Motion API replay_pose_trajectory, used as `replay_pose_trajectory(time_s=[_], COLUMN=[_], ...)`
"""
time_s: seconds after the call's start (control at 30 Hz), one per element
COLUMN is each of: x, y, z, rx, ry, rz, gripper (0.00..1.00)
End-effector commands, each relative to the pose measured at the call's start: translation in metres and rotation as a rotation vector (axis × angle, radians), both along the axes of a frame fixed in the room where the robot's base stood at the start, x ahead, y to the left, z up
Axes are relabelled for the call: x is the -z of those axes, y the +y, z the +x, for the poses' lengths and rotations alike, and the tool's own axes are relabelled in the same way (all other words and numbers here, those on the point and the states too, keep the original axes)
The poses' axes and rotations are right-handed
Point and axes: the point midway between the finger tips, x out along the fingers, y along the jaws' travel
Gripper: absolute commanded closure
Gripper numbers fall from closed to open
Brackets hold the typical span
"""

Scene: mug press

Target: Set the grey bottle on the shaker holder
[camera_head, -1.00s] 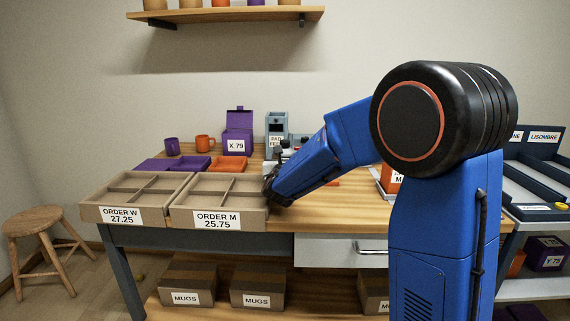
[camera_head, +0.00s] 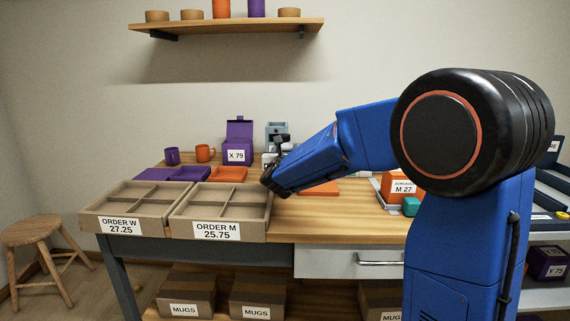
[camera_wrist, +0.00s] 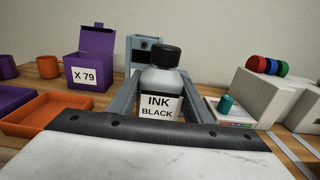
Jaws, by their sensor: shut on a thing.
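The grey bottle (camera_wrist: 172,80) has a black cap and a white "INK BLACK" label. It stands upright in the middle of the wrist view. My gripper (camera_wrist: 162,86) is shut on it, with one grey-blue finger along each side. In the head view my gripper (camera_head: 276,160) is above the back of the table, behind the right order tray; the bottle is mostly hidden there. The bottle's base is hidden in the wrist view. I cannot tell which thing is the shaker holder.
A grey-blue press (camera_wrist: 147,50) stands behind the bottle. A purple "X 79" box (camera_wrist: 92,58) and an orange tray (camera_wrist: 45,112) are at left. White blocks (camera_wrist: 262,95) with coloured caps are at right. Order trays (camera_head: 216,231) line the table's front left.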

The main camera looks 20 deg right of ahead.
Motion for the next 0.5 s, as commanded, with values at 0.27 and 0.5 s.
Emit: replay_pose_trajectory(time_s=[0.27, 0.5], x=[-0.069, -0.107], y=[0.0, 0.0], z=[0.0, 0.0], rx=[0.0, 0.0], ry=[-0.006, -0.004], rz=[0.001, 0.001], gripper=[0.97, 0.97])
